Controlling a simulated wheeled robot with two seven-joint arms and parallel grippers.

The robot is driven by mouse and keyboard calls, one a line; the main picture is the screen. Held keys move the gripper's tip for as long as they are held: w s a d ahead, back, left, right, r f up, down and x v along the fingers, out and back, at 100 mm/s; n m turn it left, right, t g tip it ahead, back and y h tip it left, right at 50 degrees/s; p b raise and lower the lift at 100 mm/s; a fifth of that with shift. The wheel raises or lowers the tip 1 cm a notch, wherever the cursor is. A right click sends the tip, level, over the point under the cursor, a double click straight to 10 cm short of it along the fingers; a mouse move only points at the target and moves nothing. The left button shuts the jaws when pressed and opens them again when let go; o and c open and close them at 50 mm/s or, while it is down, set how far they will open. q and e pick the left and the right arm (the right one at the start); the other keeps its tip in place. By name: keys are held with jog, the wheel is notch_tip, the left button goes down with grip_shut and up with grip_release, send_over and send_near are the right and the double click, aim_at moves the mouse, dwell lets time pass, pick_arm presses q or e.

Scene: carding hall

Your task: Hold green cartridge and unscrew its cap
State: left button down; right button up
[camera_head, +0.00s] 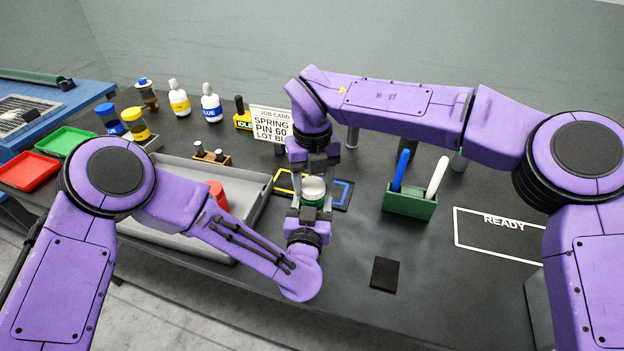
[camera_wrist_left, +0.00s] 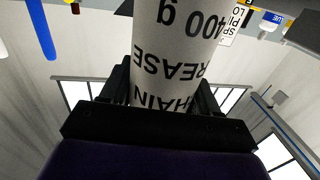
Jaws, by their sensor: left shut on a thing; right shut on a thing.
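The cartridge (camera_head: 314,202) shows as a short green band in the head view, upright between my two grippers above the table. In the left wrist view its body (camera_wrist_left: 178,45) is white with black grease lettering. My left gripper (camera_head: 311,213) is shut on the body from below. A whitish cap (camera_head: 314,185) sits on top of the cartridge. My right gripper (camera_head: 315,177) points down and is shut on the cap from above. Fingers hide parts of both; whether the cap is loosened cannot be told.
A grey tray (camera_head: 258,190) with a red cylinder (camera_head: 216,194) lies at left. A green holder (camera_head: 410,205) with a blue and a white marker stands at right. A job card (camera_head: 271,127) stands behind. The table is clear around a black pad (camera_head: 385,273) and the READY outline (camera_head: 500,240).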

jog(key=n, duration=0.6)
jog(key=shift+s+a+n, duration=0.1)
jog(key=shift+s+n, duration=0.1)
jog(key=shift+n, duration=0.1)
jog(key=n, duration=1.8)
jog(key=shift+r, duration=0.15)
jog(key=shift+r, duration=0.3)
jog(key=shift+d+r, duration=0.25)
jog(key=shift+r, duration=0.25)
jog(key=shift+w+r, duration=0.1)
jog(key=shift+r, duration=0.1)
